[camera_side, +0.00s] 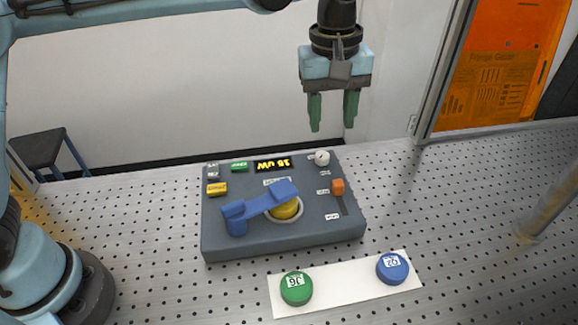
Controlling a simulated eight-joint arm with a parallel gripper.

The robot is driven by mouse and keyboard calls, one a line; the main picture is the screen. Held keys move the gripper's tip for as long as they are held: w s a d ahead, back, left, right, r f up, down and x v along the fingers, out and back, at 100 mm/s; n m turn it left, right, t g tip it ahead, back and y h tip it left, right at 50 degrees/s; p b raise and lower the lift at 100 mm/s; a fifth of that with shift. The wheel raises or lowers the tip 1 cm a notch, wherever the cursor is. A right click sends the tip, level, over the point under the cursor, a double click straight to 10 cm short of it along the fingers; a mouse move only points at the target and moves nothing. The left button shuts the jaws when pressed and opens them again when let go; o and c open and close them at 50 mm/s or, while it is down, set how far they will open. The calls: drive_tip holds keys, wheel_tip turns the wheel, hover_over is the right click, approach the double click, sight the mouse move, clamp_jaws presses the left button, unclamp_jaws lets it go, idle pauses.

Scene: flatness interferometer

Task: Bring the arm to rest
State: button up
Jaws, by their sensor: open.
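My gripper (332,112) hangs in the upper middle of the side view, pointing down. Its two green fingers are apart with nothing between them. It is well above the far edge of the grey instrument box (225,247) and touches nothing. A blue swing arm (260,205) on the box lies across a yellow disc (286,209) in a round seat and partly covers it. The box also carries a dark display (272,166) with yellow characters, a white knob (322,158) and an orange slider (338,187).
A white strip (345,287) in front of the box holds a green puck (296,288) and a blue puck (392,268). The perforated table (455,220) is clear right of the box up to a metal post (540,215). An orange panel (498,65) stands behind.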

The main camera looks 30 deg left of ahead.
drive_tip(key=s+a+r+m+t, duration=0.1)
drive_tip(key=s+a+m+t, duration=0.15)
drive_tip(key=a, duration=0.45)
drive_tip(key=s+a+r+m+t, duration=0.1)
drive_tip(key=s+a+m, duration=0.15)
drive_tip(key=a, duration=0.45)
drive_tip(key=s+a+f+m+t, duration=0.3)
drive_tip(key=s+a+f, duration=0.3)
drive_tip(key=s+a, duration=0.3)
drive_tip(key=shift+f, duration=0.35)
drive_tip(key=shift+c, duration=0.3)
